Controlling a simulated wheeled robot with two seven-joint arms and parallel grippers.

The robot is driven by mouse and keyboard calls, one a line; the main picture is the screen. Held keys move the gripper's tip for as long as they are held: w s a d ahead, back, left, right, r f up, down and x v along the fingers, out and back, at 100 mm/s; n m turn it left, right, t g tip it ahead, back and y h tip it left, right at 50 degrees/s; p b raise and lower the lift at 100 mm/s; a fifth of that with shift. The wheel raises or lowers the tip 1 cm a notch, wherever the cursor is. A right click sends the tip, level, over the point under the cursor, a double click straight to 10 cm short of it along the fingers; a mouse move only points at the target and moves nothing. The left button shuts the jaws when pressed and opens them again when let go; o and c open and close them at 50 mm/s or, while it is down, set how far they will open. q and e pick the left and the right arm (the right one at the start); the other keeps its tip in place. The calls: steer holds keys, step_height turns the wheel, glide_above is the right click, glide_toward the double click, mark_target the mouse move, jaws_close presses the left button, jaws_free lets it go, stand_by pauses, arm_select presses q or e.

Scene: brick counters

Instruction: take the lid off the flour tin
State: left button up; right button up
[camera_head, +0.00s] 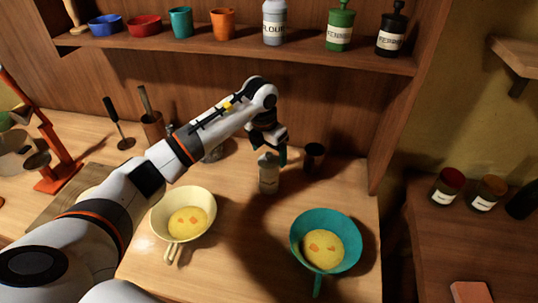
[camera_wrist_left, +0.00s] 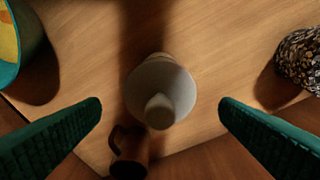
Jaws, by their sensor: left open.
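A pale grey tin (camera_head: 268,180) stands upright on the wooden counter; I cannot read its label from here. My left gripper (camera_head: 275,150) is just above it, pointing down. In the left wrist view the tin's round grey lid with its knob (camera_wrist_left: 160,110) shows between the two green fingers, with a gap on each side. The left gripper (camera_wrist_left: 160,104) is open and empty. Another grey tin, labelled as flour (camera_head: 274,30), stands on the shelf above. The right gripper is not in view.
A dark mug (camera_head: 314,154) stands close behind and right of the counter tin. A cream pan (camera_head: 160,208) and a teal pan (camera_head: 354,256) sit in front. A speckled object (camera_wrist_left: 302,60) is at the wrist view's right. The shelf (camera_head: 240,49) overhangs behind.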

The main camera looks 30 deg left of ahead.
arm_select(q)
steer(key=shift+w+f, duration=0.1)
steer(key=shift+f, duration=0.55)
steer(key=c, duration=1.1)
